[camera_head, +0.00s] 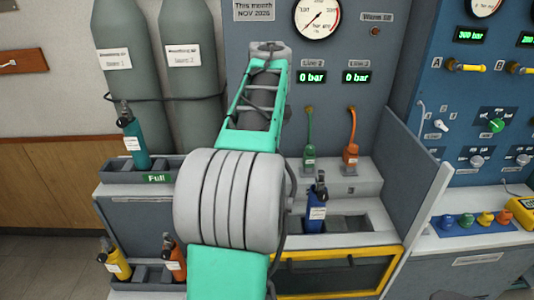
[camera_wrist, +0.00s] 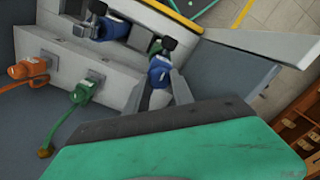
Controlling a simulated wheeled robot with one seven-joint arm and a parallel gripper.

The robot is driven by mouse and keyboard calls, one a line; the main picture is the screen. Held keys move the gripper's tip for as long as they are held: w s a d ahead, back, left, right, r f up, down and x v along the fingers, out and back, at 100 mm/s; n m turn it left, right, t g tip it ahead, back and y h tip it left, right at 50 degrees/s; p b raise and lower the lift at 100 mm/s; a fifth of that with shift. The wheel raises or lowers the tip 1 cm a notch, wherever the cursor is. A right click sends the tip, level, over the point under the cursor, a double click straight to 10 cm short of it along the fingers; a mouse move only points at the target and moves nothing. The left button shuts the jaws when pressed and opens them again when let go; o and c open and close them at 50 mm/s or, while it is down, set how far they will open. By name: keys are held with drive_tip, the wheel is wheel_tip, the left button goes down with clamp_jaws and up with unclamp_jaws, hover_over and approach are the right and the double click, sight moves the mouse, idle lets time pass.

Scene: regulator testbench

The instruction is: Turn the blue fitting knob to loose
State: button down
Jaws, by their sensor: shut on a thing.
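In the wrist view, a rounded blue piece (camera_wrist: 158,71), which looks like the blue fitting knob, sits between the grey fingers of my gripper (camera_wrist: 162,88). My gripper is shut on it. A black valve top (camera_wrist: 170,44) and a bit of green show just beyond it. The fingers hide part of the blue piece, and I cannot tell how far it is turned. In the head view my own arm hides both this piece and my gripper.
A blue bottle with a black valve (camera_head: 316,212) stands in the rack right of my arm. A green hose fitting (camera_head: 309,158) and an orange hose fitting (camera_head: 351,156) are above it. A grey side panel (camera_head: 412,175) bounds the bench's right side. Both line displays read 0 bar.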

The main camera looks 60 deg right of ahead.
drive_tip(key=c, duration=1.1)
unclamp_jaws()
wheel_tip(320, 180, up, 8)
drive_tip(key=p, duration=0.7)
drive_tip(key=shift+f, duration=0.1)
